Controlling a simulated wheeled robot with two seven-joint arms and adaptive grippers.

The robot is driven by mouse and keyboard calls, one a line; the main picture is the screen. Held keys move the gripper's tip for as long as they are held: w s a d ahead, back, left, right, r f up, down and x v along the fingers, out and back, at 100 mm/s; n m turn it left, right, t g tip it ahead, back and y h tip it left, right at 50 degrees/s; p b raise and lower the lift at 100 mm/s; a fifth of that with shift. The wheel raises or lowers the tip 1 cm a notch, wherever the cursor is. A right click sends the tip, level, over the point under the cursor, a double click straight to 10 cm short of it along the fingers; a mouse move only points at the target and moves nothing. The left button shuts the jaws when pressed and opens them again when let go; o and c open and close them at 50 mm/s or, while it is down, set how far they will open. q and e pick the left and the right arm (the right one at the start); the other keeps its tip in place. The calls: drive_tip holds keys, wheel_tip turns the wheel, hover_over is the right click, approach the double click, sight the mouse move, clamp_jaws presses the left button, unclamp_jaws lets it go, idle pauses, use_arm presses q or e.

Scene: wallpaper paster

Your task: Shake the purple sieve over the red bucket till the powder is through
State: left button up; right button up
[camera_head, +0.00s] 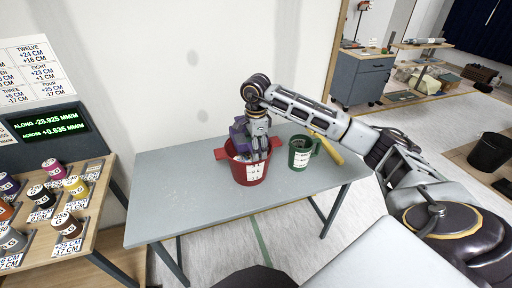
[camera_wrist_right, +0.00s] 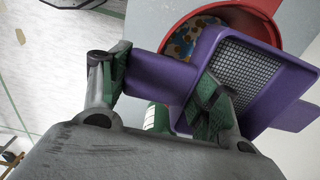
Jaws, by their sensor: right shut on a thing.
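The red bucket (camera_head: 248,174) with a white label stands on the grey table. The purple sieve (camera_head: 238,134) is over the bucket, largely hidden by my right gripper (camera_head: 259,145). In the right wrist view the gripper (camera_wrist_right: 160,88) is shut on the sieve's purple handle, with its green pads on either side. The sieve (camera_wrist_right: 258,82) shows a dark square mesh, and no powder is clear on the visible part. The bucket (camera_wrist_right: 167,38) shows partly beneath it, with multicoloured spots inside. My left gripper is not in view.
The table (camera_head: 180,197) is clear left of the bucket. A wooden rack (camera_head: 95,217) with labelled spools stands at the left.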

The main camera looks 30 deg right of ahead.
drive_tip(key=shift+f+b, duration=0.35)
drive_tip(key=shift+f, duration=0.25)
drive_tip(key=shift+a, duration=0.1)
drive_tip(key=shift+a, duration=0.9)
idle(0.3)
drive_tip(key=shift+d+b, duration=0.35)
drive_tip(key=shift+d, duration=1.7)
drive_tip(key=shift+a, duration=0.15)
drive_tip(key=shift+a, duration=1.9)
